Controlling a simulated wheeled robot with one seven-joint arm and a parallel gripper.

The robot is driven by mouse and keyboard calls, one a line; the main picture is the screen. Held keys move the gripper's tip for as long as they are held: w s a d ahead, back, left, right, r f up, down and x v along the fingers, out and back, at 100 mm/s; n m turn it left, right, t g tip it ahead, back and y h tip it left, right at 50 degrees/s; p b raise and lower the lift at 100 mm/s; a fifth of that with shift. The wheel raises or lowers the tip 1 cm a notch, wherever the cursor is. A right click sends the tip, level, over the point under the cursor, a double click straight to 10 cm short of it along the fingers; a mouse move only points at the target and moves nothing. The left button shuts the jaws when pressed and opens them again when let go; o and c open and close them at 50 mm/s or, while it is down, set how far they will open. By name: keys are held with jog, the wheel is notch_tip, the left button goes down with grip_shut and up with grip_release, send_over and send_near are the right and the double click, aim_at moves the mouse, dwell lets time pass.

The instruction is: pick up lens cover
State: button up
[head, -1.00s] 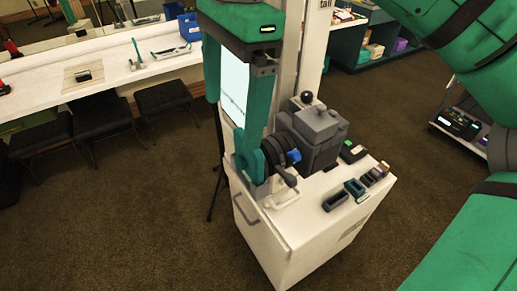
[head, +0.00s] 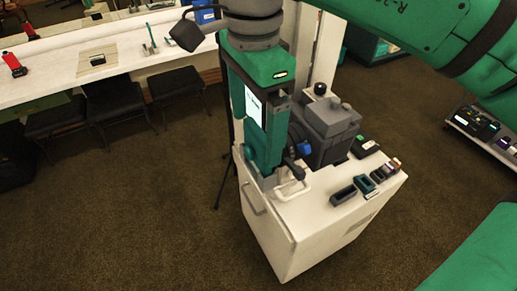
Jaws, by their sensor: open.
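My gripper (head: 261,150) is green and points down in the head view, over the left end of a white cabinet top. It is open, with a lit white panel showing through between its fingers. A bulky grey device (head: 328,127) like a camera, with a small blue knob, stands on the cabinet just right of the fingers. I cannot single out the lens cover for certain; teal parts near the fingertips blend with the gripper.
The white cabinet (head: 272,238) carries a white loop-shaped piece (head: 292,190), a dark open box (head: 343,195), a teal box (head: 364,184) and a black item with a green patch (head: 364,147). A long white counter (head: 70,74) with stools stands at left.

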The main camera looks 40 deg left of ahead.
aim_at(253, 148)
notch_tip(253, 148, down, 2)
jog(key=shift+f, duration=0.25)
jog(key=shift+s+a+f, duration=0.1)
jog(key=shift+s+f, duration=0.1)
jog(key=shift+f, duration=0.05)
jog(key=c, duration=1.1)
jog(key=shift+c, duration=0.2)
jog(key=shift+w+r, duration=0.1)
jog(key=shift+r, duration=0.1)
